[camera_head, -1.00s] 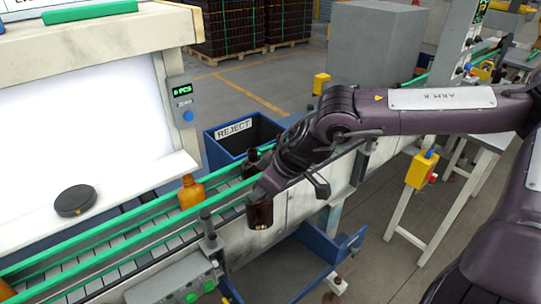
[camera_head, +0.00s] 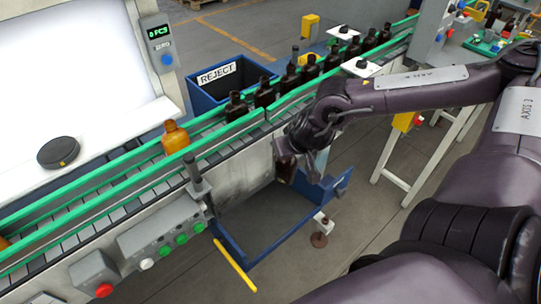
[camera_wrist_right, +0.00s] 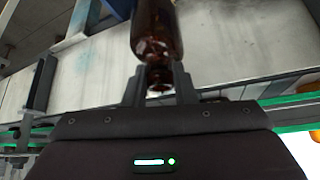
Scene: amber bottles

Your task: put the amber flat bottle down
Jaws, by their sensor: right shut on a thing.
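The amber flat bottle (camera_head: 286,168) is dark brown. It hangs in front of the conveyor's near side, above the blue floor frame, and is partly hidden by my wrist. My right gripper (camera_head: 292,148) holds it. In the right wrist view the bottle (camera_wrist_right: 156,28) is glossy and extends away from the jaws. My right gripper (camera_wrist_right: 160,82) is shut on its neck there, one finger on each side. No surface is seen touching the bottle's base. My left gripper is in neither view.
The conveyor (camera_head: 130,210) has green rails. It carries a lighter amber bottle (camera_head: 175,138) and a row of dark bottles (camera_head: 264,93). A blue REJECT bin (camera_head: 205,95) stands behind. A blue frame (camera_head: 243,262) with a yellow bar stands on the floor below.

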